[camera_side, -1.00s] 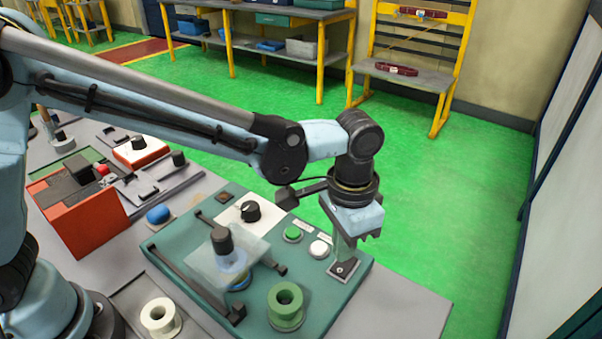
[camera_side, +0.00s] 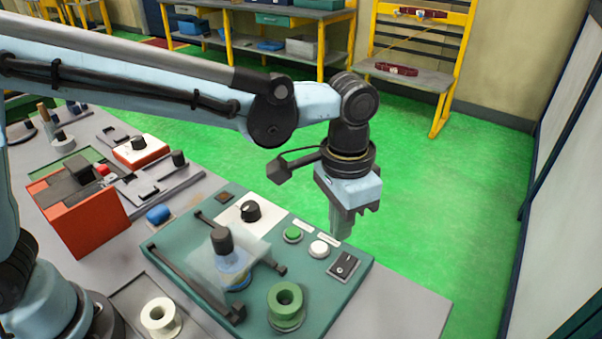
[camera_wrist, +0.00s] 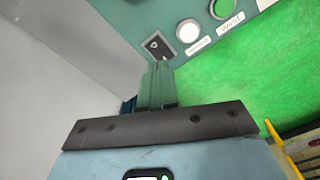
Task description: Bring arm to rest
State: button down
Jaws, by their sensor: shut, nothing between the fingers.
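My gripper (camera_side: 341,226) hangs from the wrist, pointing down, above the right rear part of the green machine panel. Its fingers are together with nothing between them. In the wrist view the shut fingers (camera_wrist: 158,84) point toward a black rocker switch (camera_wrist: 158,45). In the side view the switch (camera_side: 344,266) sits on the panel (camera_side: 255,313), below and apart from the fingertips.
The panel carries a green button (camera_side: 292,234), a white button (camera_side: 318,249), a black knob (camera_side: 250,211), a clear guard (camera_side: 215,272) and a green spool (camera_side: 286,305). A white spool (camera_side: 160,317) stands to the left. Green floor lies open behind the bench.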

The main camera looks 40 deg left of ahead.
jog(key=s+a+r+n+t, duration=0.1)
jog(key=s+a+n+t, duration=0.2)
jog(key=a, duration=0.9)
jog(key=s+a+r+n+t, duration=0.1)
jog(key=s+a+t, duration=0.3)
jog(key=a, duration=0.8)
jog(key=shift+a+n, duration=0.25)
jog(key=shift+n, duration=0.65)
jog(key=shift+r, duration=0.1)
